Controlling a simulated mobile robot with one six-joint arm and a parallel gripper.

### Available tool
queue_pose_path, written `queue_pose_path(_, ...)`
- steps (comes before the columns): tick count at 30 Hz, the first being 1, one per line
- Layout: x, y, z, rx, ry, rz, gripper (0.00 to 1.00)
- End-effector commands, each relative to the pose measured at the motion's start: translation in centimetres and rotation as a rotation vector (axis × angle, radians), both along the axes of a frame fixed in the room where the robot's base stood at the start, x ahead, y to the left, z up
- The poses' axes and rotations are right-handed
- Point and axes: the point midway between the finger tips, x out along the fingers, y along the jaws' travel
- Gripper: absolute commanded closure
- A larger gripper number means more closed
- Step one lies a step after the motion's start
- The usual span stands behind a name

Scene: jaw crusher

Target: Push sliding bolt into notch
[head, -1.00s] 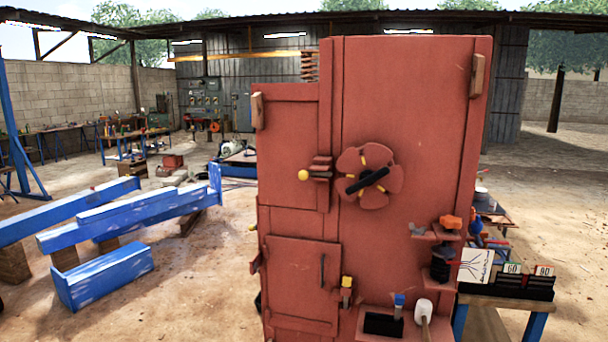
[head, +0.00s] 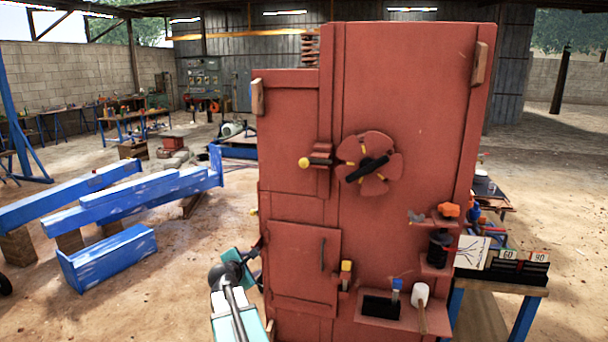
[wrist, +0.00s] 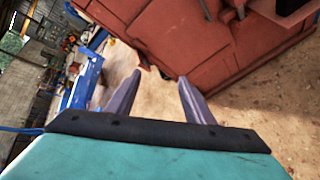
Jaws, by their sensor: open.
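The sliding bolt, with a yellow round knob (head: 304,163) and a dark rod, sits in red brackets on the left part of the red crusher cabinet (head: 410,100) in the head view. It lies level, left of a red handwheel (head: 368,163) with a black bar. I cannot make out the notch clearly. My gripper's fingers (wrist: 159,80) are open and empty in the wrist view, pointing past the lower part of the red cabinet. In the head view my teal arm is low at the left of the cabinet, well below the bolt.
A small door (head: 303,260) and a yellow-topped latch (head: 346,268) are on the lower cabinet. A shelf at lower right holds a mallet (head: 420,295). Blue beams (head: 130,200) lie at left. A side table (head: 500,275) stands at right. Bare ground lies left of the cabinet.

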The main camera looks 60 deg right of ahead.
Motion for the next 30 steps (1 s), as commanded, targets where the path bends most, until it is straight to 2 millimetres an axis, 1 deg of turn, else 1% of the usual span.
queue_pose_path(1,-0.5,-1.8,3.1,-0.056,0.012,0.008,0.52)
queue_pose_path(2,-0.8,-2.7,4.7,-0.09,0.024,0.013,0.52)
queue_pose_path(3,-1.3,-3.9,6.7,-0.135,0.041,0.02,0.52)
queue_pose_path(5,-2.0,-5.5,9.8,-0.202,0.069,0.028,0.52)
queue_pose_path(6,-2.6,-6.5,12.0,-0.246,0.088,0.034,0.52)
queue_pose_path(8,-3.5,-8.0,15.1,-0.313,0.121,0.037,0.52)
queue_pose_path(9,-4.2,-8.9,17.2,-0.358,0.145,0.039,0.52)
queue_pose_path(11,-5.2,-10.1,20.1,-0.421,0.181,0.04,0.52)
queue_pose_path(12,-5.9,-10.8,22.0,-0.458,0.204,0.04,0.52)
queue_pose_path(15,-7.4,-12.1,25.7,-0.538,0.258,0.037,0.52)
queue_pose_path(18,-8.4,-12.8,28.2,-0.591,0.296,0.033,0.52)
queue_pose_path(21,-9.0,-13.2,29.5,-0.618,0.319,0.031,0.52)
queue_pose_path(24,-9.2,-13.3,29.8,-0.627,0.326,0.031,0.52)
queue_pose_path(30,-9.2,-13.3,29.8,-0.627,0.325,0.03,0.52)
